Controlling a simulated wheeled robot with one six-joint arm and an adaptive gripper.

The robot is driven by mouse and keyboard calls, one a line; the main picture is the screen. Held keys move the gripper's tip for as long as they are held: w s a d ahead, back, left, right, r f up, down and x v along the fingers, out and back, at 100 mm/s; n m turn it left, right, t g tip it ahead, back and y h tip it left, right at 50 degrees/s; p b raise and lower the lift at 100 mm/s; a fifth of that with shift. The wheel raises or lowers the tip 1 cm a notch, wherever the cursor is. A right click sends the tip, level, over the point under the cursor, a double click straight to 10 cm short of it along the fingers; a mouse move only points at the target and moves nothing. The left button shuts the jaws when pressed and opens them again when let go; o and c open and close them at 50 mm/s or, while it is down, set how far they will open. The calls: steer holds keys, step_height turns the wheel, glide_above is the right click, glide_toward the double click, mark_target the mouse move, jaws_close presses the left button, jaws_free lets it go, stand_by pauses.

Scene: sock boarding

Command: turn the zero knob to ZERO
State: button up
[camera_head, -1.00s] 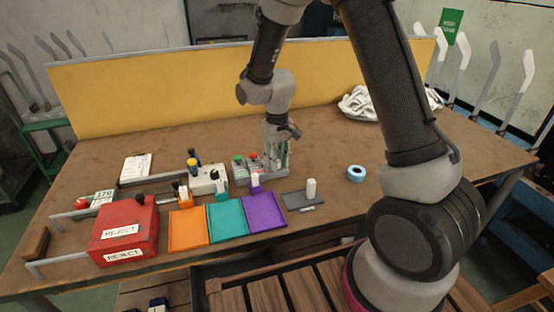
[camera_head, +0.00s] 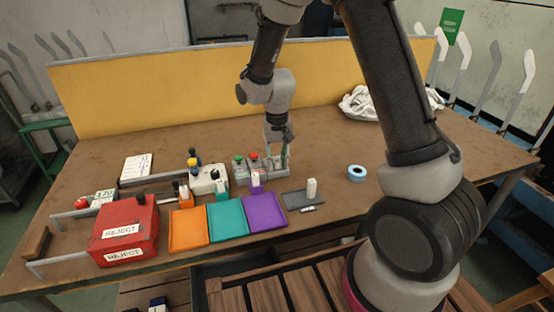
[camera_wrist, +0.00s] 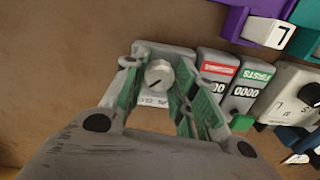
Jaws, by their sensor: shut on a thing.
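The zero knob (camera_wrist: 158,74) is a round light-grey dial with a dark pointer mark, on a small grey box (camera_wrist: 168,48) in the wrist view. The pointer slants toward the lower left there. A white label (camera_wrist: 152,100) below it is partly covered and I cannot read it surely. My gripper (camera_wrist: 160,76) has its green-padded fingers on either side of the knob, shut on it; the exact contact is hard to see. In the head view my gripper (camera_head: 278,166) points down at the right end of the counter row, and its fingers hide the knob.
A red-labelled counter (camera_wrist: 217,68) and a green-labelled counter (camera_wrist: 250,82) stand close beside the knob box. A white scale unit (camera_head: 207,180), orange (camera_head: 188,228), teal (camera_head: 227,221) and purple (camera_head: 264,210) trays and a red reject box (camera_head: 124,230) lie left and in front. Bare table lies behind.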

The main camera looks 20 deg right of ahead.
mark_target(277, 161)
steer(key=o, duration=1)
step_height(277, 161, up, 12)
steer(key=shift+r, duration=0.1)
